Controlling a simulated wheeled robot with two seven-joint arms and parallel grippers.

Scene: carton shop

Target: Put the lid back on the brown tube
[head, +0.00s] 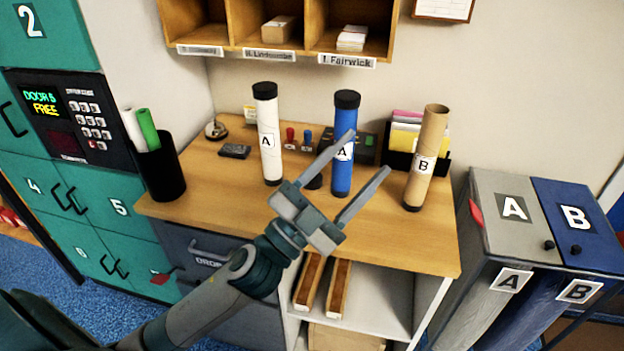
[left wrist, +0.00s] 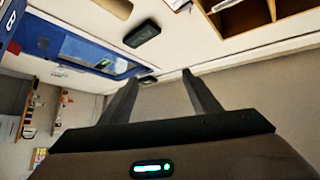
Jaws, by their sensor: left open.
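The brown tube (head: 427,150) stands upright at the right of the wooden counter in the head view, marked B. Its top is open, with no lid on it. A small dark round thing (head: 313,182) lies on the counter between the white and blue tubes, partly behind my left gripper; it may be the lid, but I cannot tell for sure. My left gripper (head: 367,153) is open and empty, in front of the blue tube and left of the brown tube. Its open fingers also show in the left wrist view (left wrist: 160,76). My right gripper is not in view.
A white tube (head: 268,135) and a blue tube (head: 344,150), both black-capped and marked A, stand on the counter (head: 215,180). A black cup (head: 162,175) holds rolls at left. A paper holder (head: 400,160) stands behind the brown tube. Bins A and B (head: 510,235) stand at right.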

